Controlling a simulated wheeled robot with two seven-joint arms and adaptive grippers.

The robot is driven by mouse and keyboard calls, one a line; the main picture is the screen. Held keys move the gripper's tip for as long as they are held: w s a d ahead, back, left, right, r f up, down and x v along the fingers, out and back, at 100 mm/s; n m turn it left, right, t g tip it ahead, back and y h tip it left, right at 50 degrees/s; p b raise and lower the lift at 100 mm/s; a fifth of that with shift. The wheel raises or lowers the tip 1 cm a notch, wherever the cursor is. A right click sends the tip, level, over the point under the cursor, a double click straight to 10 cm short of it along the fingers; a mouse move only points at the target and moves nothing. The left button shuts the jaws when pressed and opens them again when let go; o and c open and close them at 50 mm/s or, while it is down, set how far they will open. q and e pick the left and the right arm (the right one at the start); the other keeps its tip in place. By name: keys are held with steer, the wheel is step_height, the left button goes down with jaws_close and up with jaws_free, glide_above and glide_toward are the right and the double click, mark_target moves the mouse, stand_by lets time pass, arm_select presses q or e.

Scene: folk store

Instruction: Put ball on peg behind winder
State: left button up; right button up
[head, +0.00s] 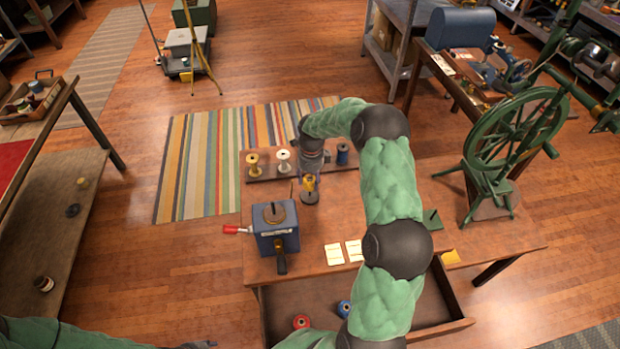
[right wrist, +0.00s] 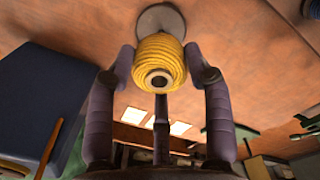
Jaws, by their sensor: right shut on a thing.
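The yellow ball of yarn (head: 309,183) is held between the fingers of my right gripper (head: 311,176). In the right wrist view the ball (right wrist: 160,58) has a dark hole in its near end, with a finger of my right gripper (right wrist: 162,75) on each side. A round grey base (right wrist: 160,18) shows just beyond the ball; whether the ball is around a peg there is hidden. The blue winder (head: 277,228), with a red handle, stands on the table in front of the ball. My left arm shows at the bottom left; its gripper is mostly cut off.
A spool rack (head: 268,174) with yellow, white and blue spools lies along the table's back edge. Pale cards (head: 334,254) lie right of the winder. A green spinning wheel (head: 515,135) stands at the right. An open drawer (head: 390,318) holds red and blue balls.

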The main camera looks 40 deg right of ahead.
mark_target(310, 187)
steer(key=shift+f+b, duration=1.7)
steer(key=shift+f, duration=0.75)
steer(key=o, duration=1)
steer(key=shift+r, duration=0.1)
step_height(310, 187, up, 12)
steer(key=shift+s+d+f, duration=0.1)
